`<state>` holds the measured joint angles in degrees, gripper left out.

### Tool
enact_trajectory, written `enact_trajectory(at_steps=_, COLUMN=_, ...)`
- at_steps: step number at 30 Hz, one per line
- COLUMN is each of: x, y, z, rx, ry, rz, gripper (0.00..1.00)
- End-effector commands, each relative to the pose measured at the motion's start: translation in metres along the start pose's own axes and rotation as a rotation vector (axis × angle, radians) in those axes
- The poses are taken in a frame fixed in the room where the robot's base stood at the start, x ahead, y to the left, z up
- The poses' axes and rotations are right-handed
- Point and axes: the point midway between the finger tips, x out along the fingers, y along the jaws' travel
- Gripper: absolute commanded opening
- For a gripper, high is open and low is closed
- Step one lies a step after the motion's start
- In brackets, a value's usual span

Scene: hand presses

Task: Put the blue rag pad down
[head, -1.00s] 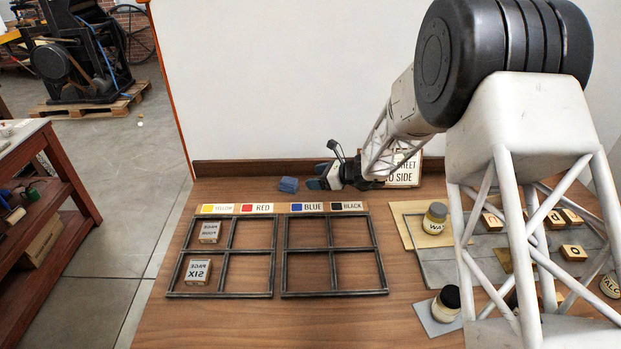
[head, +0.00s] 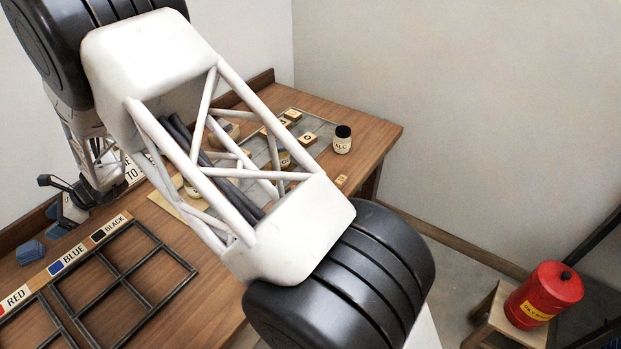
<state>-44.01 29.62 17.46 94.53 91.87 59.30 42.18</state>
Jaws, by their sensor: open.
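The blue rag pad (head: 30,252) lies on the wooden table at the left of the head view, behind the strip of colour labels and near the table's back edge. My gripper (head: 55,221) is low over the table just to the right of the pad, with its blue-tipped fingers pointing toward it. The gripper is open and looks empty, with a small gap between it and the pad. My own arm covers much of the middle of the view.
A dark divided frame (head: 122,283) lies in front of the labels RED, BLUE and BLACK. A black-capped jar (head: 342,140) and several letter blocks are on the table's right part, partly behind my arm. A red can (head: 543,297) stands on a wooden stool off the table.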

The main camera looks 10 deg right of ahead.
Motion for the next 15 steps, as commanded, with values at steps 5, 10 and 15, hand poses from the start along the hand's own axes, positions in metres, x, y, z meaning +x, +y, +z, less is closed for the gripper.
enact_trajectory(at_steps=5, x=-0.007, y=0.001, z=0.002, rx=-0.01, ry=0.005, rz=-0.001, gripper=0.74)
enact_trajectory(at_steps=10, x=-0.036, y=0.003, z=0.011, rx=-0.055, ry=0.025, rz=-0.002, gripper=0.74)
enact_trajectory(at_steps=15, x=-0.085, y=0.013, z=0.024, rx=-0.135, ry=0.069, rz=0.002, gripper=0.74)
